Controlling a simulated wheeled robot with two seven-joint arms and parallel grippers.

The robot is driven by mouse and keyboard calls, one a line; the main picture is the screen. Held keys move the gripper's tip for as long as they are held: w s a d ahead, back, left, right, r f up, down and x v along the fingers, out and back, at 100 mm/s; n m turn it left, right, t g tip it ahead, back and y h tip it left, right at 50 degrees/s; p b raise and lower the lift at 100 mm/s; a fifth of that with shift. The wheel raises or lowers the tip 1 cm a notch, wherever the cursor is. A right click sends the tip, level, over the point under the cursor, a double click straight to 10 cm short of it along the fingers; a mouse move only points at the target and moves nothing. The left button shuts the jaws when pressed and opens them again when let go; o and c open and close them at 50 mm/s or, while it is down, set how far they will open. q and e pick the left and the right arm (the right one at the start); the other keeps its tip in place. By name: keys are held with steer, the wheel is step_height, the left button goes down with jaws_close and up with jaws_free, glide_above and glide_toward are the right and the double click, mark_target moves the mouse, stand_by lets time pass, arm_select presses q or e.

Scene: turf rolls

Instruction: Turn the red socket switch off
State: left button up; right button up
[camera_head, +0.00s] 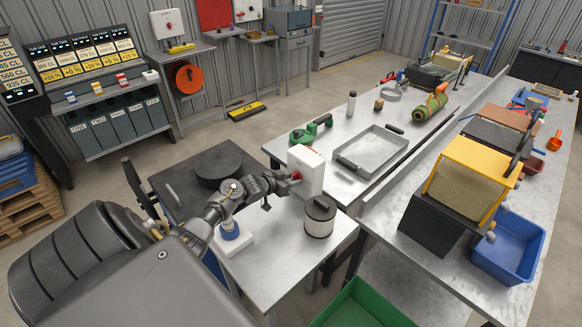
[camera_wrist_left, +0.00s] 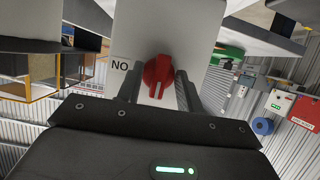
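The red socket switch (camera_wrist_left: 158,75) is a red rotary knob on the front of an upright white box (camera_head: 309,172). In the head view only a little red (camera_head: 296,175) shows beside my gripper. In the wrist view the box face carries the letters "NO" beside the knob, apparently "ON" seen upside down. The knob's ridge runs roughly up and down in that view. My left gripper (camera_head: 285,184) is at the box face. Its two fingers (camera_wrist_left: 157,88) stand on either side of the knob, with small gaps, so it looks open around it. My right gripper is out of view.
A grey lidded canister (camera_head: 320,216) stands close to the white box on the metal table (camera_head: 270,270). A white-based item with a blue band (camera_head: 232,236) lies under my left wrist. A dark round disc (camera_head: 219,169) is behind the arm. A green crate (camera_head: 362,306) is in front.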

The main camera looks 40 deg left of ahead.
arm_select(q)
steer(key=d+b+v, duration=0.1)
steer(key=b+v, duration=0.1)
steer(key=v, duration=0.8)
steer(key=shift+s+a+r, duration=0.15)
steer(key=shift+s+a, duration=0.2)
steer(key=shift+a, duration=0.2)
